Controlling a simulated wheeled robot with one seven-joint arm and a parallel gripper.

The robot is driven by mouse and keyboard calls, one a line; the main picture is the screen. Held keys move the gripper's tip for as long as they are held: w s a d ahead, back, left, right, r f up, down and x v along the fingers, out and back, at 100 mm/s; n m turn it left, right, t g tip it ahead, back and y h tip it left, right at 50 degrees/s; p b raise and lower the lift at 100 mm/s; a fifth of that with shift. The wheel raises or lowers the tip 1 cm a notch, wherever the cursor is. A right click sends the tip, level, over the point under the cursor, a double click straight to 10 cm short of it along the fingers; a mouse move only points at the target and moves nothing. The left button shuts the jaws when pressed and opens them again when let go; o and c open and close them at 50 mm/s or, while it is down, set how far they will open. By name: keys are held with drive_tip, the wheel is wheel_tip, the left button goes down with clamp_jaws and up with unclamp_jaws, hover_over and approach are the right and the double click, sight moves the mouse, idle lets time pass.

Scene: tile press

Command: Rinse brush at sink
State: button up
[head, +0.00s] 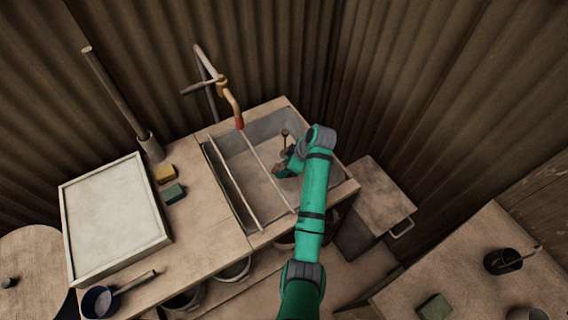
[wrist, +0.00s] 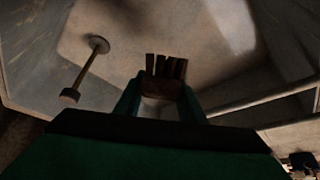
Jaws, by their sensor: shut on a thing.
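The sink (head: 228,150) is a grey basin set in the wooden counter, with thin bars running across it. My gripper (head: 284,170) is down inside the basin at its right side, partly hidden by my arm in the head view. In the wrist view my gripper (wrist: 160,105) is shut on the brush (wrist: 165,88), a brown block with several dark tufts at its far end. The tufts point toward the pale basin floor; I cannot tell whether they touch it. The faucet (head: 232,105), with a red tip, stands at the back of the sink. No water is visible.
A rod with a round base (wrist: 98,45) stands in the basin left of the brush. A bar (wrist: 265,95) crosses at right. On the counter are a white framed board (head: 115,215), yellow (head: 165,173) and green (head: 173,193) blocks and a dark pot (head: 98,301).

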sight(284, 165)
drive_tip(key=shift+f, duration=4.95)
wheel_tip(284, 165, up, 22)
idle(1.5)
drive_tip(key=shift+r, duration=0.1)
idle(0.5)
